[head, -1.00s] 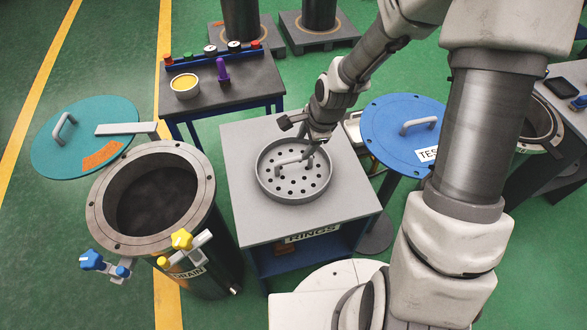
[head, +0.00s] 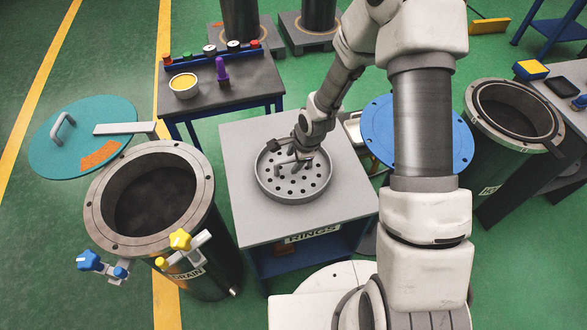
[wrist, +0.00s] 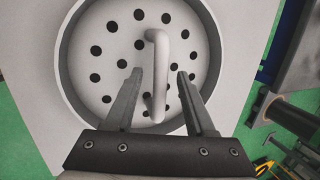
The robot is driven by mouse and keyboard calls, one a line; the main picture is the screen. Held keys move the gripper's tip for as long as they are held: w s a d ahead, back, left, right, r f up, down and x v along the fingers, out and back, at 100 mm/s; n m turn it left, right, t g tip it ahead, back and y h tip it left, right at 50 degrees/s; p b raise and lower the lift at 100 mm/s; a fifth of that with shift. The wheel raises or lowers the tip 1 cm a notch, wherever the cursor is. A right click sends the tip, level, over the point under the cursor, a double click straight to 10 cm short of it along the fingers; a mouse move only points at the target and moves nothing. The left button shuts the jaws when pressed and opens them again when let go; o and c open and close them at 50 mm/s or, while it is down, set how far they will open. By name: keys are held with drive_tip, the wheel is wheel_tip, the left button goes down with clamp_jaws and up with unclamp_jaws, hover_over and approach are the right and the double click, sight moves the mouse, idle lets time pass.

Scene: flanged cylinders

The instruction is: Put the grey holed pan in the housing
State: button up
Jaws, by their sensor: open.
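The grey holed pan (head: 322,182) sits on the grey table top labelled RINGS. In the wrist view its floor (wrist: 105,42) has several round holes and an upright bar handle (wrist: 158,50). My gripper (head: 287,165) is low over the pan at the handle. In the wrist view my gripper (wrist: 158,74) is open, one finger on each side of the handle, with gaps visible. The housing appears to be the dark open cylinder (head: 484,150) at the right, whose label is partly hidden and begins with HO. Its top is open.
An open cylinder labelled DRAIN (head: 205,200) stands left, with a teal lid (head: 75,130) swung aside and valve knobs in front. A blue lid (head: 378,125) lies between the table (head: 240,210) and the right cylinder, partly behind my arm. A small dark table (head: 235,85) stands behind.

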clamp_jaws()
idle(1.4)
